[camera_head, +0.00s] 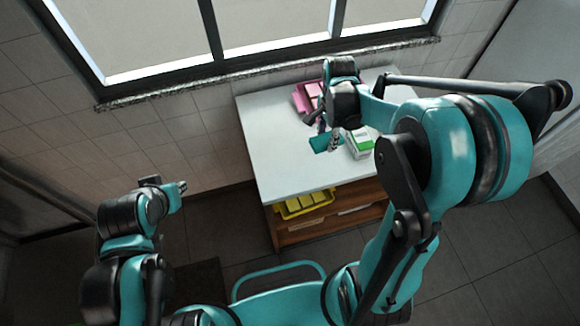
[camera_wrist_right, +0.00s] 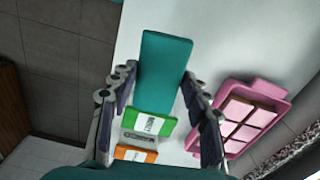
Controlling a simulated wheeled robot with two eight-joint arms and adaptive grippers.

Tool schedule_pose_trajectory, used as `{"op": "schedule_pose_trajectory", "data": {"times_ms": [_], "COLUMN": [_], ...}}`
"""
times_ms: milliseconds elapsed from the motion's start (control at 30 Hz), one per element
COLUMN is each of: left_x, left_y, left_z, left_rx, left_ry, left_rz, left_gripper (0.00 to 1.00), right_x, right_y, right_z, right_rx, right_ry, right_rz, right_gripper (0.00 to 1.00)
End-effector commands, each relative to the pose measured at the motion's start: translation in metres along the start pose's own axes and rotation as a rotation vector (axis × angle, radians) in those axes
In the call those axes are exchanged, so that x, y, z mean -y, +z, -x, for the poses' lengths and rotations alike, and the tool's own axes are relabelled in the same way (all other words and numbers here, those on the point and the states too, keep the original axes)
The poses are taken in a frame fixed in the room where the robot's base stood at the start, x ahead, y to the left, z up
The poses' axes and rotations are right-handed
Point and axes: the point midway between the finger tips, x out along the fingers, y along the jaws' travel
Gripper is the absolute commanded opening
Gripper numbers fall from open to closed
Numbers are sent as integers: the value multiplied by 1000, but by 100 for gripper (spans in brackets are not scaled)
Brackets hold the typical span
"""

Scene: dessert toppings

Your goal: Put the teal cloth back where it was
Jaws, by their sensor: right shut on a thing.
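The teal cloth (camera_head: 322,143) is a flat, folded rectangular piece above the white counter (camera_head: 272,170). My right gripper (camera_head: 334,138) is shut on it. In the right wrist view the cloth (camera_wrist_right: 165,65) sticks out beyond the fingers of the right gripper (camera_wrist_right: 158,83), with one end between them. Whether its underside touches the counter cannot be told. My left gripper (camera_head: 180,190) is at the lower left, away from the counter, and whether it is open or shut is unclear.
A green-and-white box (camera_head: 358,146) stands right of the cloth. The wrist view shows a green-labelled box (camera_wrist_right: 150,123) and an orange-labelled one (camera_wrist_right: 135,153). A pink tray (camera_wrist_right: 281,101) with several blocks lies beside them. A yellow crate (camera_head: 281,213) sits on the shelf below. The counter's left side is clear.

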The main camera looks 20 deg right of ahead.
Motion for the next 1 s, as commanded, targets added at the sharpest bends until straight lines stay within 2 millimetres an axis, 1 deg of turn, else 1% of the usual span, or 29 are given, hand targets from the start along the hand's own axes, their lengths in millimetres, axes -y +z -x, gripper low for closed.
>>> {"op": "schedule_pose_trajectory", "data": {"times_ms": [67, 167, 267, 400, 500, 600, 733, 867, 1000], "left_x": [0, 0, 0, 0, 0, 0, 0, 0, 0], "left_y": [-2, 0, 4, 9, 12, 15, 16, 17, 23], "left_z": [2, 0, -5, -12, -17, -20, -22, -24, -32], "left_rx": [0, 0, 0, 0, 0, 0, 0, 0, 0], "left_ry": [0, 0, 0, 0, 0, 0, 0, 0, 0], "left_rz": [0, 0, 0, 0, 0, 0, 0, 0, 0], "left_gripper": [20, 20, 20, 20, 20, 20, 20, 20, 20], "right_x": [-1, -1, 1, 3, 5, 6, 7, 7, 7], "right_y": [-2, 5, 24, 59, 81, 99, 110, 113, 112], "right_z": [3, -3, -16, -38, -51, -61, -67, -74, -95], "right_rx": [0, 0, 0, 0, 0, 0, 0, 0, 0], "right_ry": [0, 0, 0, 0, 0, 0, 0, 0, 0], "right_rz": [-70, -109, -110, -108, -108, -109, -111, -113, -113], "right_gripper": [20, 20, 20, 20, 20, 20, 20, 20, 20]}}
